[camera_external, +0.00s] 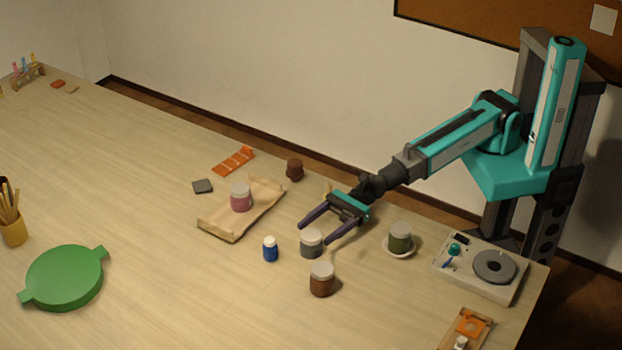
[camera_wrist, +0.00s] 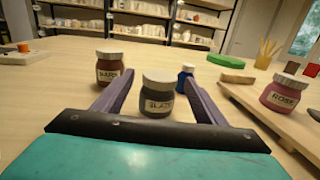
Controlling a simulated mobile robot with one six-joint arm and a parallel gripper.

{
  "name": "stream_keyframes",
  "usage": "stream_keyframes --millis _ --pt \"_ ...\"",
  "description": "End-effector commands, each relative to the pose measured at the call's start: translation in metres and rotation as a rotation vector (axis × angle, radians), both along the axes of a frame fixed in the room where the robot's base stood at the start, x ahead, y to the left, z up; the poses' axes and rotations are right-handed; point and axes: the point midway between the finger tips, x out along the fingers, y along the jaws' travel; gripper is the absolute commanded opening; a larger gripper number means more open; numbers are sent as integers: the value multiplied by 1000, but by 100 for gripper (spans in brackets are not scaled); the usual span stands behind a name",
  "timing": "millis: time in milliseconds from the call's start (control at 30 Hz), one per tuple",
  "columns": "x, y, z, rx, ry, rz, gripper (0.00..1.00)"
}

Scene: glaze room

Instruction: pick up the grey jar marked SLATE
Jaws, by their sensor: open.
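The grey jar (camera_external: 311,243) with a pale lid stands upright on the table; in the wrist view the grey jar (camera_wrist: 157,97) sits between the fingers, and its label is only partly readable. My gripper (camera_external: 314,234) is open, with one finger on each side of the grey jar. I cannot tell whether either finger touches it. The wrist view shows my gripper (camera_wrist: 153,82) from behind, with the jar ahead of the palm.
A brown jar (camera_external: 321,279) and a small blue bottle (camera_external: 270,249) stand close by. A pink jar marked ROSE (camera_wrist: 285,94) sits on a wooden tray (camera_external: 222,228). The table's left-centre is mostly clear.

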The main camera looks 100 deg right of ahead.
Motion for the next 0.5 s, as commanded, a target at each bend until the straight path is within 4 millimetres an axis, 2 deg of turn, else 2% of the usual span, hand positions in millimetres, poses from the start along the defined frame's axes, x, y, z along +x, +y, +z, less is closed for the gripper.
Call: stream_keyframes --millis 300,500 --pt "24 18 1 0 0 1 65" --pt "32 24 0 -1 -1 1 65"
